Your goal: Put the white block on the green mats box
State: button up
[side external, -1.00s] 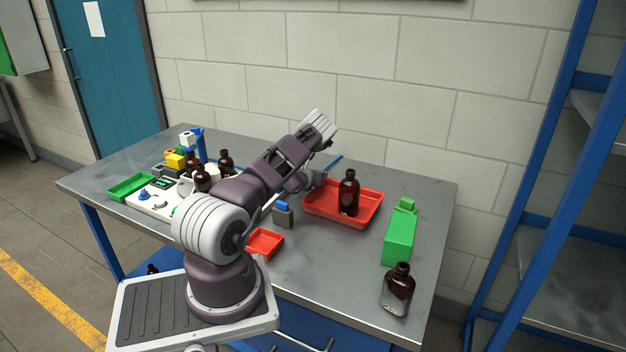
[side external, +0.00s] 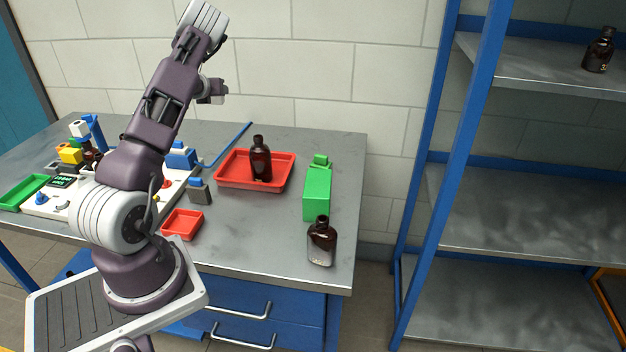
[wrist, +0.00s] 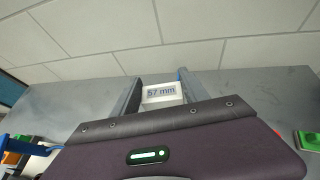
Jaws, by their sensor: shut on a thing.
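The white block (wrist: 162,96) shows in the wrist view between the two fingers of my gripper (wrist: 160,88), with "57 mm" printed on its face. My gripper is shut on it. In the side external view my gripper (side external: 216,90) is raised well above the table, behind and left of the red tray; the block is hard to make out there. The green mats box (side external: 317,193) stands on the table near its right end, to the right of my gripper and lower. Its top has a smaller raised green part at the back.
A red tray (side external: 222,182) holding a brown bottle (side external: 261,160) lies left of the green box. Another brown bottle (side external: 322,243) stands in front of the box near the table edge. A small red tray (side external: 182,224) and a grey block (side external: 199,192) are nearer my arm.

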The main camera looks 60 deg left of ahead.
jog(key=r, duration=0.4)
jog(key=shift+w+d, duration=0.3)
jog(key=shift+d, duration=0.1)
jog(key=w+d+f+m+t+h, duration=0.1)
jog(key=w+d+m+t+h, duration=0.15)
jog(key=w+d, duration=0.45)
jog(key=w+d+m+t+h, duration=0.2)
jog(key=d+m, duration=0.1)
jog(key=d, duration=0.8)
jog(key=r+m+t+h, duration=0.1)
jog(key=m+t+h, duration=0.1)
jog(key=m+h, duration=0.35)
send_over(319, 181)
jog(key=shift+n+g, duration=0.25)
jog(key=shift+n, duration=0.05)
notch_tip(319, 181, down, 15)
jog(key=shift+d, duration=0.1)
jog(key=shift+f, duration=0.1)
jog(key=o, duration=1.4)
